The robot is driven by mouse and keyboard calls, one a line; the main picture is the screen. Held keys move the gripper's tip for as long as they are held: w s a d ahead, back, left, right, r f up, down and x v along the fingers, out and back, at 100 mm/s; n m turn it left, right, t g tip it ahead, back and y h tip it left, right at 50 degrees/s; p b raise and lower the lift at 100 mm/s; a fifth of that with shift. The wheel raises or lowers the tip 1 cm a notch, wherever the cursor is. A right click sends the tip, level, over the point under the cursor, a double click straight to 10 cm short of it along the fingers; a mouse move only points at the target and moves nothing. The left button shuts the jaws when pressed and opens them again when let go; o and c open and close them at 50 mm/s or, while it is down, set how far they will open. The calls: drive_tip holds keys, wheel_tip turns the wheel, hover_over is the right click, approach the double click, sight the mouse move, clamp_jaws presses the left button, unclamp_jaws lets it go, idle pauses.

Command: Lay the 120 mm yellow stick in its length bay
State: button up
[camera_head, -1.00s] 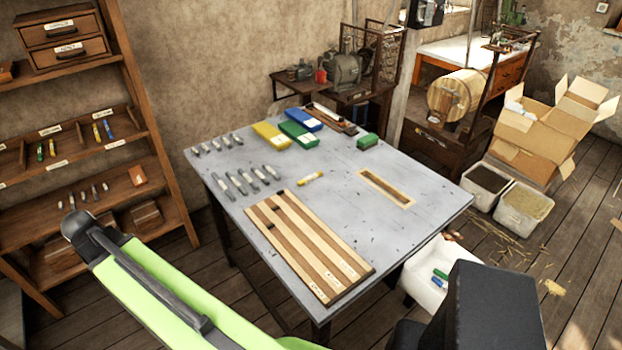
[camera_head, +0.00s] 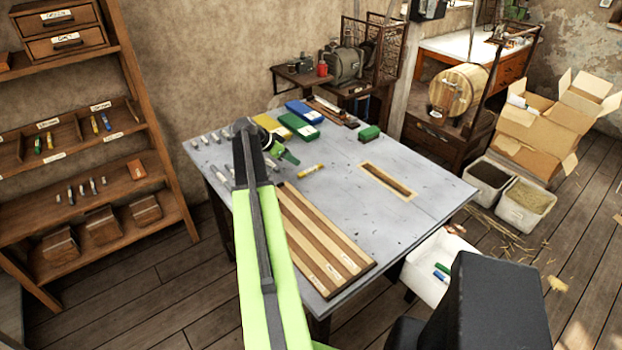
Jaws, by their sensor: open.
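The yellow stick (camera_head: 311,171) lies on the grey table, just behind the striped wooden board. It has a pale label band. The wooden board (camera_head: 330,241) has long parallel bays with small white labels at its front end; I cannot read the lengths. My gripper (camera_head: 292,159) is open, above the table, a little to the left of and behind the yellow stick, and apart from it. It is small and dark, so the fingertips are hard to make out. My green arm covers the board's left edge and part of the table.
Yellow, blue (camera_head: 304,112) and green boxes lie at the table's back. A small green block (camera_head: 369,132) and a framed slot (camera_head: 388,182) are to the right. Several grey sticks (camera_head: 214,136) lie at the left, partly behind my arm. A white bin (camera_head: 440,262) stands by the right edge.

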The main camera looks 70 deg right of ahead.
drive_tip(key=b, duration=0.3)
approach(309, 170)
drive_tip(key=x, duration=0.3)
drive_tip(key=shift+w, duration=0.2)
drive_tip(key=shift+s+d+f+b, duration=0.1)
drive_tip(key=shift+s+d+b, duration=0.1)
drive_tip(key=shift+d+b, duration=0.1)
drive_tip(key=b+x, duration=0.4)
drive_tip(key=x, duration=0.1)
drive_tip(key=shift+a+f, duration=0.15)
clamp_jaws()
